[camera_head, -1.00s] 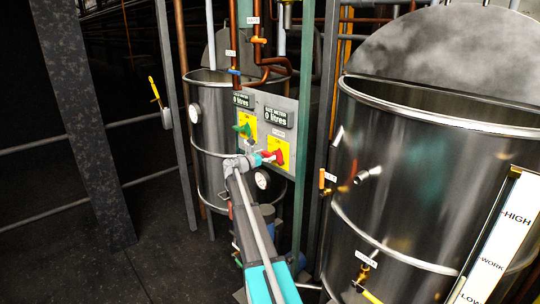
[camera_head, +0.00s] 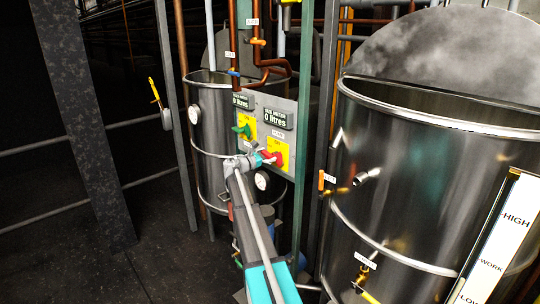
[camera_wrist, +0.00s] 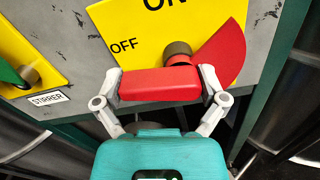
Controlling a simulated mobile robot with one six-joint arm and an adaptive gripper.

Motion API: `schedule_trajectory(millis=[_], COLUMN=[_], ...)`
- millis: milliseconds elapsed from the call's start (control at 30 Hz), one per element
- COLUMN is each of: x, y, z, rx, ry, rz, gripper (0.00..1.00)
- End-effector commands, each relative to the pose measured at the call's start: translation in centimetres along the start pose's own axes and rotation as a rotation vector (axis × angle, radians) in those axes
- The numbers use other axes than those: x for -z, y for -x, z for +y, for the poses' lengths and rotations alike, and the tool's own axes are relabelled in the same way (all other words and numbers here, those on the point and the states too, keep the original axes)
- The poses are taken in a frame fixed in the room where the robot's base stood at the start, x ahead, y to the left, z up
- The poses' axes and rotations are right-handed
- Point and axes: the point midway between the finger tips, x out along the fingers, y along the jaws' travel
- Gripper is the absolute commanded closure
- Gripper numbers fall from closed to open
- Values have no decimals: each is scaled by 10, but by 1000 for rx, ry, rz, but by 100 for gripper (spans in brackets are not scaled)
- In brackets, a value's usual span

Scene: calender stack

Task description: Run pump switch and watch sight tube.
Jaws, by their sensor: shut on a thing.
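The pump switch is a red handle (camera_head: 273,157) on a yellow plate of the grey control panel. In the wrist view, the red handle (camera_wrist: 160,84) lies between the fingers of my gripper (camera_wrist: 160,88), which is shut on it. OFF is printed just above the handle's left part, and ON is partly cut off at the top. A red wedge shows to the right of the knob. The sight tube stands beside a white level board (camera_head: 506,225) on the right tank, marked HIGH, WORK and LOW. Its liquid level is too small to tell.
A green stirrer switch (camera_head: 242,130) sits left of the red one, also in the wrist view (camera_wrist: 14,80). The rate meter (camera_head: 276,117) above reads 0 litres. Steel tanks (camera_head: 425,190) and a green post (camera_head: 303,130) crowd the arm. Open floor is at left.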

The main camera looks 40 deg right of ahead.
Motion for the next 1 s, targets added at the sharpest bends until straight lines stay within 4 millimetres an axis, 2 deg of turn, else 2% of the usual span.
schedule_trajectory(millis=[33, 1000], x=[0, -13], y=[5, 8], z=[0, -8], rx=[-3, 1], ry=[-43, -954], rz=[7, 9], gripper=[56, 56])
